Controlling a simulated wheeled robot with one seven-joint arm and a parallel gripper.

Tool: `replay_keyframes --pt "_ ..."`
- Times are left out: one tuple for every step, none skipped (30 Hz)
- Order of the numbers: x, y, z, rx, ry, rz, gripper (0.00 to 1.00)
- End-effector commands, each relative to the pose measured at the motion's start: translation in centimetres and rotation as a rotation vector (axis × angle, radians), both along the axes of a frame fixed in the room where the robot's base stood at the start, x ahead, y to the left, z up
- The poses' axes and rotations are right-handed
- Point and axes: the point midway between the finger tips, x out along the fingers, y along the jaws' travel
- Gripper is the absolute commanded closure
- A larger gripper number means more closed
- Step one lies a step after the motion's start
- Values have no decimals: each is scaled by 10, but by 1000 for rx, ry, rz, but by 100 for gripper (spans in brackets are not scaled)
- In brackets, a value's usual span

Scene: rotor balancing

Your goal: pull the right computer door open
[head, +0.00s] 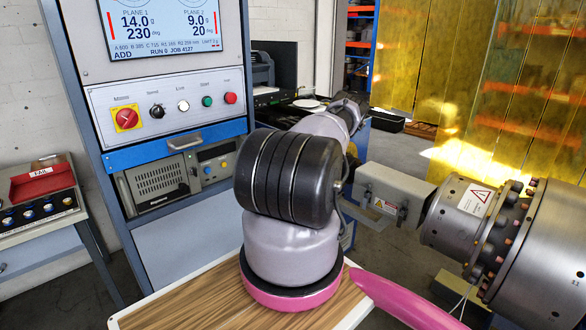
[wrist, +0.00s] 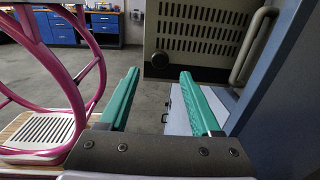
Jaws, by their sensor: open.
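My gripper (wrist: 159,73) shows in the wrist view with two green fingers, parted and with nothing between them. Just beyond its tips, at the upper right, is a beige slotted panel (wrist: 203,42) with a dark round knob at its lower left. A pale bar handle (wrist: 253,45) stands to its right, against a blue-grey upright face (wrist: 290,65). In the head view a beige computer unit (head: 155,183) with a vent, knob and small display sits in the console, under a blue front with a grey handle (head: 180,140). I cannot tell which part is the right door. My gripper is hidden there.
The console's control panel (head: 170,108) has several buttons. A side table (head: 40,225) with a red tray stands at left. A grey machine (head: 480,225) fills the right in front of a yellow curtain (head: 530,90). Blue cabinets (wrist: 60,27) stand far back across open floor.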

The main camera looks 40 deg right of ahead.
Motion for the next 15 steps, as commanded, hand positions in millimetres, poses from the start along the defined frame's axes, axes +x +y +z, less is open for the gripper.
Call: replay_keyframes --pt "0 -9 -1 1 -4 -3 35" --pt "-1 -15 -2 1 -3 -3 35" --pt "-2 -22 -1 0 -2 -6 35" --pt "-1 -23 -1 3 -2 -2 35" --pt "-1 -24 0 6 -5 3 35" --pt "-1 -26 0 6 -7 7 35" --pt "-1 -28 0 6 -8 9 35" --pt "-1 -30 0 6 -9 10 35" --pt "-1 -32 0 5 -9 10 35" --pt "-1 -34 0 6 -8 10 35" --pt "-2 -36 0 4 -8 9 35" --pt "-2 -38 1 4 -7 7 35" --pt "-2 -40 0 3 -6 6 35" --pt "-3 -41 0 2 -6 4 35" --pt "-3 -43 0 3 -4 3 35"
